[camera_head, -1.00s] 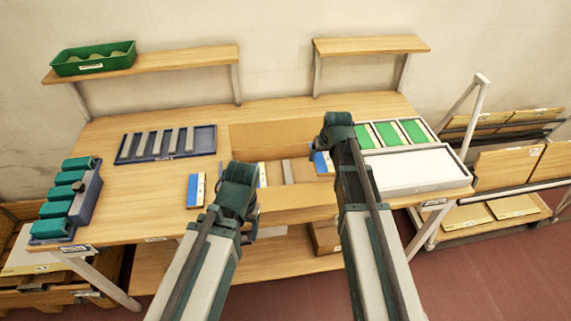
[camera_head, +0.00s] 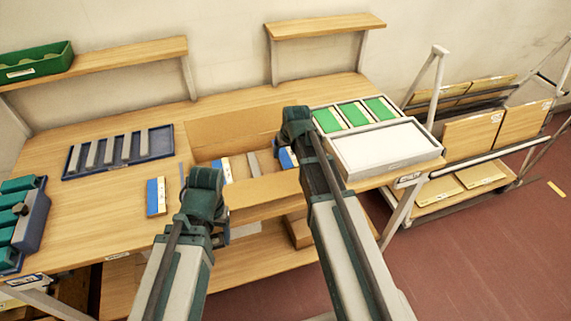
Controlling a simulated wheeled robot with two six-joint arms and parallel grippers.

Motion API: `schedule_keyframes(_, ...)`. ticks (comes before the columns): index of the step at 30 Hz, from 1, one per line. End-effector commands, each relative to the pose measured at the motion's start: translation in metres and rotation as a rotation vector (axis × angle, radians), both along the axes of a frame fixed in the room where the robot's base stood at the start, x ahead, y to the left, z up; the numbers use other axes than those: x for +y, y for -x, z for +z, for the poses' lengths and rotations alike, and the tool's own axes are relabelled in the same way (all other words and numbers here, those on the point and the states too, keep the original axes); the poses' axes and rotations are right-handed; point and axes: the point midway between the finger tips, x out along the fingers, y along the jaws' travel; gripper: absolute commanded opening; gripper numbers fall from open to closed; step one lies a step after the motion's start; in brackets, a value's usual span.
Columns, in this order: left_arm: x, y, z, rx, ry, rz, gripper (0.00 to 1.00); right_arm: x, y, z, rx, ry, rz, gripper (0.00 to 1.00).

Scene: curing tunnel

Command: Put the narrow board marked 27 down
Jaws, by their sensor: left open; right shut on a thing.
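My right gripper (camera_head: 293,128) is over the right end of an open cardboard-coloured box (camera_head: 262,193) in the bench. It is shut on a narrow blue-and-white board (camera_head: 287,159), which shows just below its jaws; its number is too small to read. My arm hides part of it, and I cannot tell whether it touches the box floor. My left gripper (camera_head: 204,186) is open and empty near the box's left front corner. Another blue-and-white board (camera_head: 156,197) lies on the bench left of it. One more (camera_head: 223,169) shows inside the box.
A blue tray of grey strips (camera_head: 119,153) lies at the left, beside a block with green tops (camera_head: 21,215). Right of the box are a tray of green panels (camera_head: 355,112) and a white-topped tray (camera_head: 386,147). A rack of boards (camera_head: 472,139) stands further right.

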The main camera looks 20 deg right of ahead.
Motion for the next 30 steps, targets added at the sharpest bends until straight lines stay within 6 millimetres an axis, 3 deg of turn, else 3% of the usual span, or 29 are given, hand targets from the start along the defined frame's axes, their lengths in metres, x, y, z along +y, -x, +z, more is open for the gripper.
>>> schedule_keyframes(5,0.000,0.000,-0.007,0.000,0.000,0.000,0.66,0.000,0.000,-0.006,0.000,0.000,0.000,0.09)
schedule_keyframes(13,0.000,0.000,-0.038,0.000,0.000,0.000,0.66,0.000,0.000,-0.038,0.000,0.000,0.000,0.09)
schedule_keyframes(26,0.000,0.000,-0.041,0.000,0.000,0.000,0.66,0.000,0.000,-0.040,0.000,0.000,0.000,0.09)
schedule_keyframes(27,0.000,0.000,-0.039,0.000,0.000,0.000,0.66,0.000,0.000,-0.039,0.000,0.000,0.000,0.79)
schedule_keyframes(30,0.000,0.000,-0.039,0.000,0.000,0.000,0.66,0.000,0.000,-0.039,0.000,0.000,0.000,0.97)
